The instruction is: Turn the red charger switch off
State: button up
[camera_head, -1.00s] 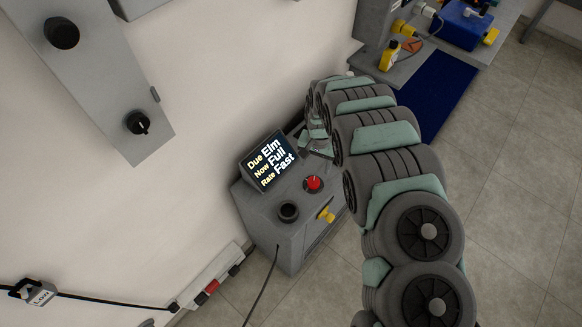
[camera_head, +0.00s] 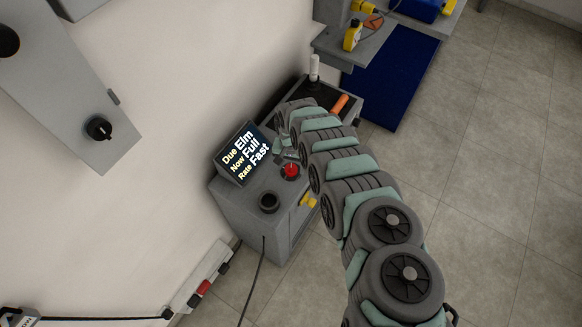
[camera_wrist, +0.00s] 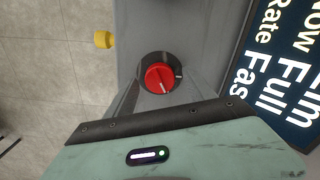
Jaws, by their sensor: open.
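The red charger switch (camera_head: 291,170) is a round knob on top of the grey charger cabinet (camera_head: 232,196), just right of the lit display (camera_head: 242,154). In the wrist view, the red switch (camera_wrist: 159,77) sits in a dark round base, with a pale pointer line toward the lower right and a small light mark beside its right edge. My gripper (camera_head: 284,150) is open and right at the switch, above it. In the wrist view its green body fills the bottom, and its fingers appear to reach along both sides of the knob; contact cannot be told.
A black round socket (camera_head: 269,201) is on the cabinet top, and a yellow handle (camera_head: 308,201) sticks out from its front. A wall box with a black knob (camera_head: 99,128) hangs at left. A power strip (camera_head: 203,284) lies by the wall. Floor at right is clear.

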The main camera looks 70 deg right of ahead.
jog(key=shift+f, duration=0.45)
jog(key=c, duration=1.4)
